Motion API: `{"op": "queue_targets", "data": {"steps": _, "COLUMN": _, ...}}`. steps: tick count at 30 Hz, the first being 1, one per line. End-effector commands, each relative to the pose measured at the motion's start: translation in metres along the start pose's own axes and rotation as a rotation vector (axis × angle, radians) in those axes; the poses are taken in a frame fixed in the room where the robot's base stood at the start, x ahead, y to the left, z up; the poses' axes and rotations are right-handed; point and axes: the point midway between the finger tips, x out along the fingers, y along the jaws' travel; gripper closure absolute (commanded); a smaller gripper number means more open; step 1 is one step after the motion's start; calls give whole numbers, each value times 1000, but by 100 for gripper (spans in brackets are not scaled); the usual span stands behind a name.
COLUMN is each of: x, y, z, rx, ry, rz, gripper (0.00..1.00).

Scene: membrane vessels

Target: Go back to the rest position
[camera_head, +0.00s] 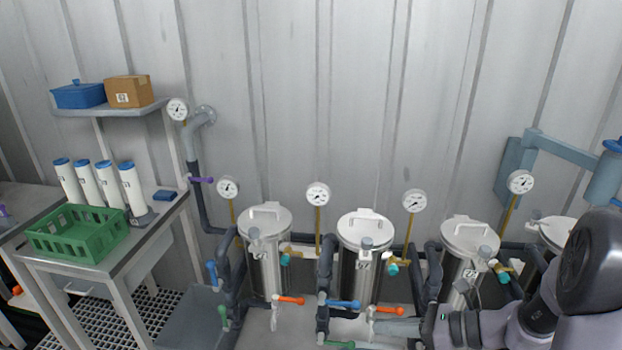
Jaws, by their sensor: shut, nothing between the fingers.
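My arm reaches in from the lower right. My gripper (382,326) points left at the bottom of the head view, low in front of the vessels. It looks shut, with nothing seen between the fingers. It is just below an orange valve handle (388,309) in the picture; I cannot tell whether they touch. My arm hides part of the rightmost vessel and the pipes below it.
Several steel vessels with lids, such as the middle one (365,228), stand along the wall with gauges, pipes and coloured handles. A blue handle (343,303) is left of my gripper. At left, a table (100,262) bears a green crate (78,240) and white cartridges.

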Motion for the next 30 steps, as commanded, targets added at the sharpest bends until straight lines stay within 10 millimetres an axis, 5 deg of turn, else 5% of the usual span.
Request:
{"op": "queue_targets", "data": {"steps": 2, "x": 4, "y": 61, "z": 28, "rx": -327, "ry": 193, "rz": 78, "gripper": 100}}
{"op": "queue_targets", "data": {"steps": 6, "x": -11, "y": 150, "z": 40, "rx": -952, "ry": 525, "rz": 191, "gripper": 100}}
{"op": "queue_targets", "data": {"steps": 10, "x": -40, "y": 197, "z": 41, "rx": -1491, "ry": 775, "rz": 238, "gripper": 100}}
{"op": "queue_targets", "data": {"steps": 17, "x": -71, "y": 222, "z": 47, "rx": -1988, "ry": 1000, "rz": 224, "gripper": 100}}
{"op": "queue_targets", "data": {"steps": 30, "x": -74, "y": 222, "z": 48, "rx": -2017, "ry": 1017, "rz": 219, "gripper": 100}}
